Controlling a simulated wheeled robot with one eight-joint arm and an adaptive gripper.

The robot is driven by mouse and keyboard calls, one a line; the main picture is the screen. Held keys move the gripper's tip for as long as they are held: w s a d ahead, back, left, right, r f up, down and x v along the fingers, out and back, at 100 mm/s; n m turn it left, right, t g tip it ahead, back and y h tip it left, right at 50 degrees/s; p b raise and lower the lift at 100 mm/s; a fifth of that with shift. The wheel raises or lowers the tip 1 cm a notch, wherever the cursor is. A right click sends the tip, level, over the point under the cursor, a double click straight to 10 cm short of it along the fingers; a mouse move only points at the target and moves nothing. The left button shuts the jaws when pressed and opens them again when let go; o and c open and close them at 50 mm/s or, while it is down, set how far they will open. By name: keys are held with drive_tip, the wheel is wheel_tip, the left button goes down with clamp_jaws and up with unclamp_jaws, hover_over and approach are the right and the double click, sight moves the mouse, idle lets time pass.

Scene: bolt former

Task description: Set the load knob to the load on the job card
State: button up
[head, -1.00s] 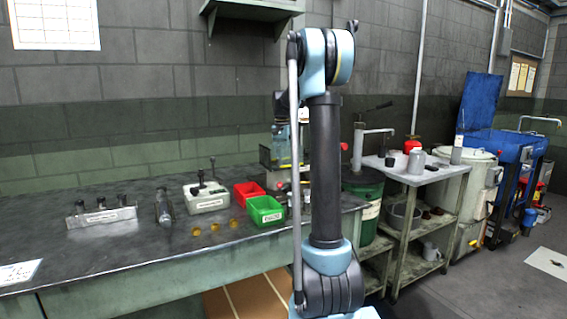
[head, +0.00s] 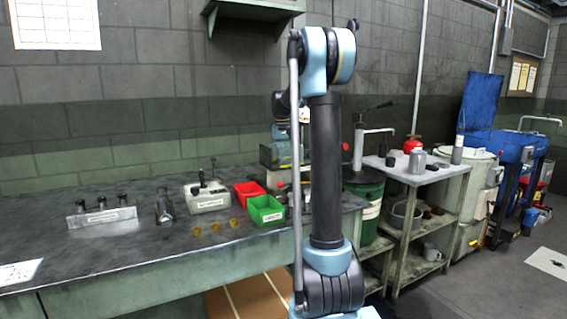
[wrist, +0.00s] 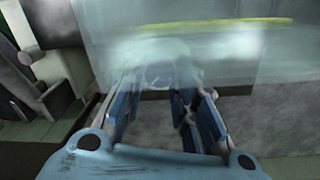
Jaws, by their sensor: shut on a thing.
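My gripper (wrist: 158,95) shows in the wrist view with its blue-padded fingers close in front of a clear guard (wrist: 225,60) with a yellow strip. It appears shut on this guard; the exact contact is blurred. In the head view my arm hides the gripper and much of the grey-green machine (head: 268,156) at the bench's right end. I cannot make out the load knob. A white printed card (head: 18,272) lies at the bench's front left; its text is unreadable, and I cannot tell whether it is the job card.
On the bench (head: 120,252) stand a metal rack (head: 102,217), a lever box (head: 209,201), a red bin (head: 248,193) and a green bin (head: 267,212). Several small brass pieces (head: 214,227) lie in front. A shelf cart (head: 425,182) stands right. The bench's front left is mostly clear.

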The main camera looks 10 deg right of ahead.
drive_tip(key=shift+n, duration=1.3)
drive_tip(key=shift+w, duration=0.1)
drive_tip(key=o, duration=0.8)
drive_tip(key=r, duration=1.2)
drive_tip(key=shift+a, duration=0.25)
